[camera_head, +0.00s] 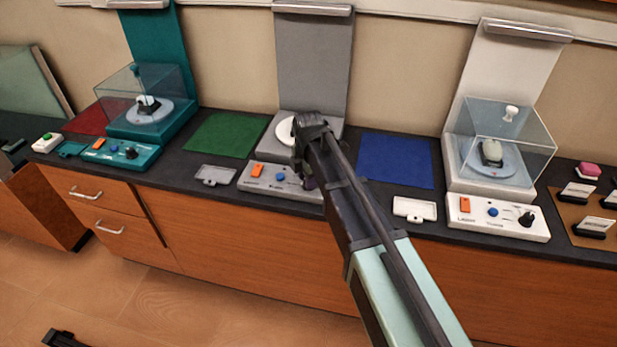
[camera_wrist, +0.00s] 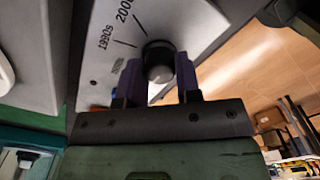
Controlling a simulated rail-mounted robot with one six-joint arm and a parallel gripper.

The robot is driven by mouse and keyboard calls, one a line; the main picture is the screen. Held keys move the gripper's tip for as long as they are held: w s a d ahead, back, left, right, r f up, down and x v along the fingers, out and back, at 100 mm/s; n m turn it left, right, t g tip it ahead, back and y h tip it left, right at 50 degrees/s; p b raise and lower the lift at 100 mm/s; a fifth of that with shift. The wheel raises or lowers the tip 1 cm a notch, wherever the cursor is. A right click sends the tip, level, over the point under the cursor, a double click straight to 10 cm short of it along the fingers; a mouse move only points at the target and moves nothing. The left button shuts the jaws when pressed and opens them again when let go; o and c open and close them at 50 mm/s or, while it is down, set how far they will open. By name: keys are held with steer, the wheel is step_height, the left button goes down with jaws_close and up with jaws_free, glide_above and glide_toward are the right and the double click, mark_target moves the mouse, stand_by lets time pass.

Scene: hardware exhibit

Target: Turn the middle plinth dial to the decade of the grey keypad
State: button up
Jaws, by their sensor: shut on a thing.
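The middle plinth (camera_head: 262,137) is grey, with a sloped front panel (camera_head: 253,181) carrying an orange switch and a blue button. Its dial is hidden behind my arm in the head view. In the wrist view the black round dial (camera_wrist: 158,58) sits between the two purple fingers of my gripper (camera_wrist: 157,72), which is shut on it. Printed marks "1990s" and a partly cut-off "200…" show beside the dial; its pointer is not clear. My gripper also shows in the head view (camera_head: 306,176), over the panel's right end. I cannot make out a grey keypad.
A teal plinth (camera_head: 150,127) at left and a white plinth (camera_head: 490,184) at right have clear covers over small devices. Green (camera_head: 222,135) and blue (camera_head: 396,161) mats flank the middle plinth. A brown tray (camera_head: 570,205) holds small items with cards.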

steer(key=shift+n, duration=0.4)
steer(key=o, duration=0.9)
step_height(320, 180, up, 11)
steer(key=p, duration=1.1)
steer(key=shift+f, duration=0.1)
